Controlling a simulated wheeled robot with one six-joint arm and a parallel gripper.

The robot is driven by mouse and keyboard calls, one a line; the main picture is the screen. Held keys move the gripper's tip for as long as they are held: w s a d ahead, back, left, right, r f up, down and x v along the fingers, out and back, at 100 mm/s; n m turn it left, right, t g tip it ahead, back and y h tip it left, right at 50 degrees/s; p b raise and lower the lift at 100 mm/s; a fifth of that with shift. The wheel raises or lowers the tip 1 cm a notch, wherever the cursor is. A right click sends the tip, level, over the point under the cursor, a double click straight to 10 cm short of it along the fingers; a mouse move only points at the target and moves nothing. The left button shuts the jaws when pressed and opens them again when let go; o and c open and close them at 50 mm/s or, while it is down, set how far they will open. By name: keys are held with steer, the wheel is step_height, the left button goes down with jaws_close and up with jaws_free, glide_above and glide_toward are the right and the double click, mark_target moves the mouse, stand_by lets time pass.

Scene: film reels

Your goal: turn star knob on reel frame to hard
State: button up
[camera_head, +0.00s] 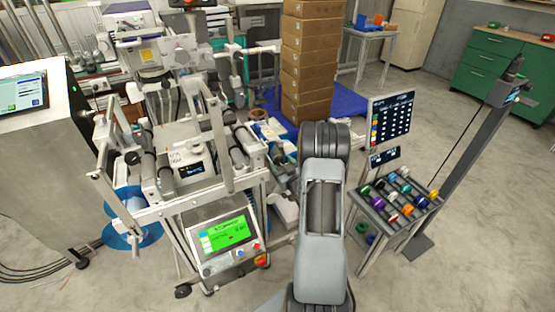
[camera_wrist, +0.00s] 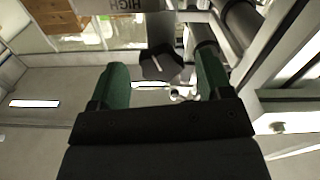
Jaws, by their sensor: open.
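In the wrist view a dark, lobed star knob (camera_wrist: 160,65) with a white pointer line shows just beyond and between the fingertips of my gripper (camera_wrist: 162,78). The gripper's two green-padded fingers are apart, and I see nothing held between them. I cannot tell whether either finger touches the knob. A plate reading "HIGH" (camera_wrist: 124,6), upside down, is above and left of the knob; no "hard" mark is readable. In the head view the reel frame (camera_head: 150,212) stands left of my arm. I cannot pick out the star knob there, and my gripper is hidden behind the arm.
Rollers (camera_wrist: 243,22) and pale frame bars (camera_wrist: 290,50) are close on the right in the wrist view. In the head view a green-screen panel (camera_head: 224,236) is on the frame's front, a rack of coloured rolls (camera_head: 352,192) stands right, and stacked boxes (camera_head: 309,60) stand behind.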

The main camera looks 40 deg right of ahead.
mark_target(280, 163)
steer(key=shift+w+d, duration=0.15)
steer(key=shift+w, duration=0.9)
steer(key=shift+w+d, duration=0.1)
steer(key=shift+w, duration=0.95)
